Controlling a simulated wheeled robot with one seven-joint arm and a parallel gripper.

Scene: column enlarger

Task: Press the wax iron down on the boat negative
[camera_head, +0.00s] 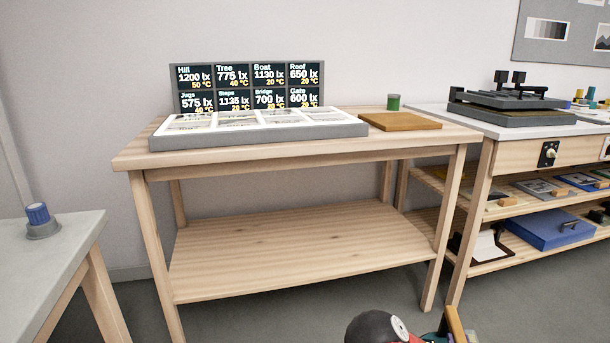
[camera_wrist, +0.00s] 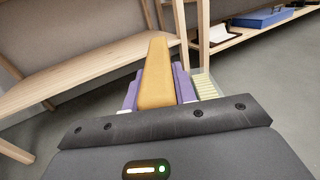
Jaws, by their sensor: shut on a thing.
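My gripper (camera_wrist: 157,88) is shut on a plain orange-tan wooden piece (camera_wrist: 156,70), upright between its purple fingers in the wrist view. The same piece shows at the bottom edge of the head view (camera_head: 456,324). I take it as the wax iron's handle; its working end cannot be made out. The negatives lie in a white-framed grey tray (camera_head: 262,138) on the wooden table. They show at a low angle, so I cannot tell which is the boat one. A display (camera_head: 249,87) behind reads Boat, 1130 lx, 20 °C, third in its top row. My gripper is in front of the table, apart from the tray.
A brown board (camera_head: 400,121) and a green cylinder (camera_head: 393,102) are on the wooden table (camera_head: 300,157), right of the tray. A bench (camera_head: 440,113) with a dark press (camera_head: 508,102) stands at right. A grey table (camera_head: 60,250) with a blue knob (camera_head: 38,213) stands at left.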

